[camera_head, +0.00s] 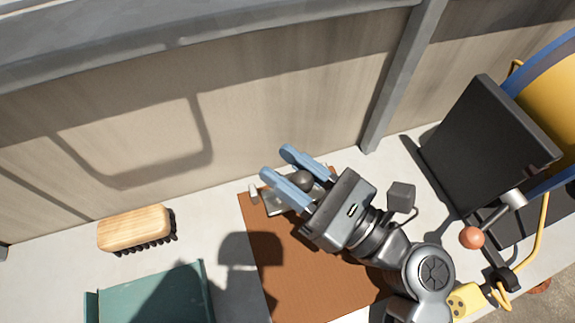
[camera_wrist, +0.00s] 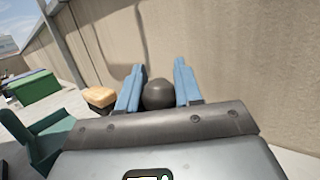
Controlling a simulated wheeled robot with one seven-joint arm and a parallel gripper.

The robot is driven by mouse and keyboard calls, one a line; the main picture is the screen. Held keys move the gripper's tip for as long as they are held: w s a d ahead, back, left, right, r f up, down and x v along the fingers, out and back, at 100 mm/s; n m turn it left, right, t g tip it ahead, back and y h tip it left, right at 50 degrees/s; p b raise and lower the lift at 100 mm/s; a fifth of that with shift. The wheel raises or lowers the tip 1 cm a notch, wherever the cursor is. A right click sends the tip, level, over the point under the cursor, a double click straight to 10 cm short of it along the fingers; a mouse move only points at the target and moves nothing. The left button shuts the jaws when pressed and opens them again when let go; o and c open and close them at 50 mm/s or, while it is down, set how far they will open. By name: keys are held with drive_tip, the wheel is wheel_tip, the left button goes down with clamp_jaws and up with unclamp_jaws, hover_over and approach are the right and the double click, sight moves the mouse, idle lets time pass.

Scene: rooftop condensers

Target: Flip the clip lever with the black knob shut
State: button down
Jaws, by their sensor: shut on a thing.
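The black knob (camera_head: 301,180) sits between the two blue fingers of my gripper (camera_head: 276,162), nearer the palm than the tips. The wrist view also shows the knob (camera_wrist: 158,95) between the fingers (camera_wrist: 158,68), which are shut on it. A grey metal clip (camera_head: 275,204) lies under the fingers at the far edge of the brown mat (camera_head: 290,270). My fingers and gripper body hide most of the clip and its lever, so I cannot tell the lever's angle.
A wooden brush (camera_head: 135,227) and a green container (camera_head: 150,290) lie left. Another lever with an orange knob (camera_head: 472,238) stands right, by a black box (camera_head: 485,145) and yellow cable. A beige wall (camera_head: 270,100) rises close behind the clip.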

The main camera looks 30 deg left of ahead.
drive_tip(key=c, duration=0.8)
unclamp_jaws()
drive_tip(key=shift+r, duration=0.1)
drive_tip(key=r, duration=0.2)
drive_tip(key=d+r, duration=0.1)
drive_tip(key=r, duration=0.1)
drive_tip(key=shift+r+p, duration=0.25)
drive_tip(key=shift+p, duration=0.1)
drive_tip(key=d+r, duration=0.2)
drive_tip(key=d, duration=0.1)
drive_tip(key=d+r, duration=0.2)
drive_tip(key=d, duration=0.2)
drive_tip(key=d+r, duration=0.2)
drive_tip(key=d, duration=0.1)
drive_tip(key=shift+s+d+r, duration=0.15)
drive_tip(key=shift+s+d, duration=0.1)
drive_tip(key=shift+d, duration=0.1)
